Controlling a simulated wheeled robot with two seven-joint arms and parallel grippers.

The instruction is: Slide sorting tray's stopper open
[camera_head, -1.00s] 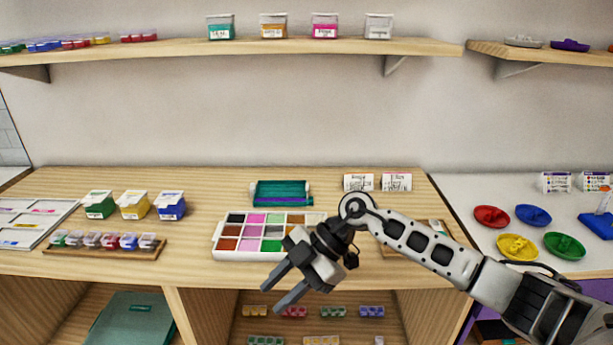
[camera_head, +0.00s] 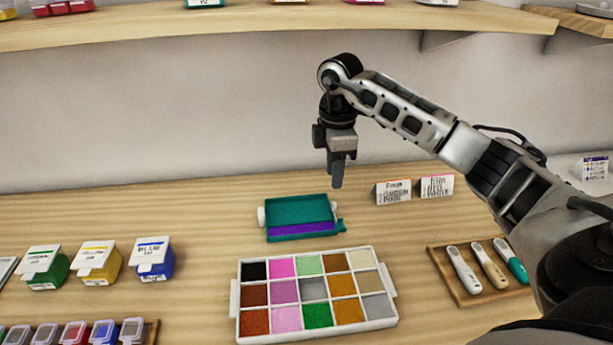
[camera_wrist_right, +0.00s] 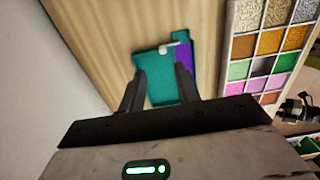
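The teal tray (camera_head: 299,217) lies on the wooden counter, with a purple strip (camera_head: 300,230) along its front inside and white knobs at its left and right ends. A small teal tab (camera_head: 340,225) sticks out at its front right corner; I cannot tell for sure that it is the stopper. My right gripper (camera_head: 336,186) points down above the tray's right end, apart from it. In the right wrist view its two fingers (camera_wrist_right: 160,70) are spread and empty, with the teal tray (camera_wrist_right: 153,82) beyond them. My left gripper is not in view.
A white box (camera_head: 391,320) of bead compartments stands just in front of the tray. Two small cards (camera_head: 393,191) stand to the right, and a wooden holder with three tools (camera_head: 478,272) lies front right. Several lidded tubs (camera_head: 152,262) stand left. A shelf hangs above.

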